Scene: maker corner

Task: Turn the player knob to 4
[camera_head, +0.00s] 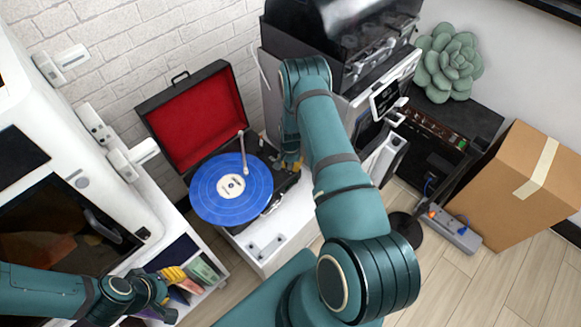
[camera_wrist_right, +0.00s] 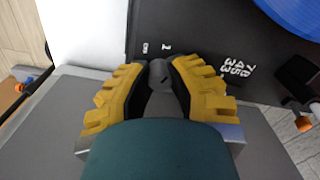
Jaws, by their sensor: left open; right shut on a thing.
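The record player (camera_head: 268,176) has an open red-lined lid and a blue record (camera_head: 231,187) on its platter. It stands on a white cabinet. My right gripper (camera_head: 291,163) reaches down to the player's right side. In the right wrist view my right gripper (camera_wrist_right: 160,85) is shut on the round grey knob (camera_wrist_right: 160,70). A mark shows on the knob's top; the number it points at cannot be read. White markings (camera_wrist_right: 239,70) such as 33, 45 and 78 are printed beside it. My left gripper (camera_head: 172,277) is open and empty at the lower left, by a shelf.
A grey machine (camera_head: 355,80) stands right behind my right arm. A white appliance (camera_head: 60,200) is at the left. A cardboard box (camera_head: 515,185) and a grey power strip (camera_head: 455,232) are at the right. The tonearm (camera_head: 243,150) lies over the record.

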